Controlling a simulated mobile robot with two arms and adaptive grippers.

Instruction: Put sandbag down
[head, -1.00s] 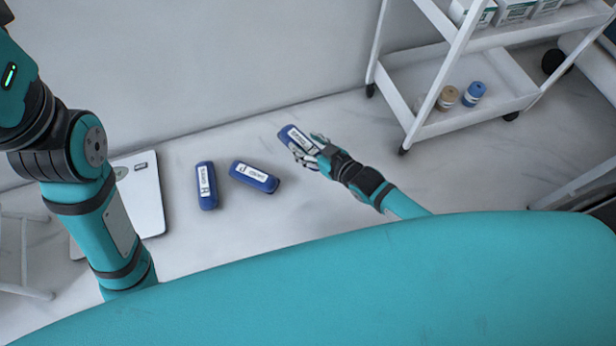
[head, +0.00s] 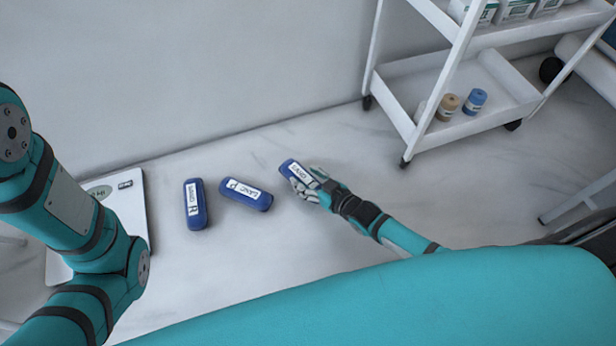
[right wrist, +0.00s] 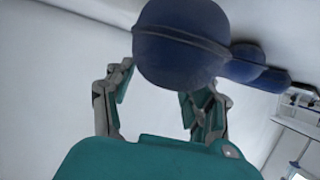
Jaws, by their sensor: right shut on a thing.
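My right gripper (head: 307,187) is shut on a blue sandbag (head: 292,170) with a white label. In the right wrist view the held sandbag's rounded end (right wrist: 180,45) sits between the two fingers (right wrist: 160,95). The bag is low, at or just above the floor; I cannot tell whether it touches. A second blue sandbag (head: 246,195) lies on the floor to its left, and a third blue sandbag (head: 195,205) lies left of that one. My left arm comes in from the left; its gripper is out of view.
A white trolley (head: 460,125) with rolls on its lower shelf stands at the right. A flat white scale (head: 135,205) lies on the floor at the left, partly behind my left arm. The wall runs behind the bags. Floor between the held bag and trolley is clear.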

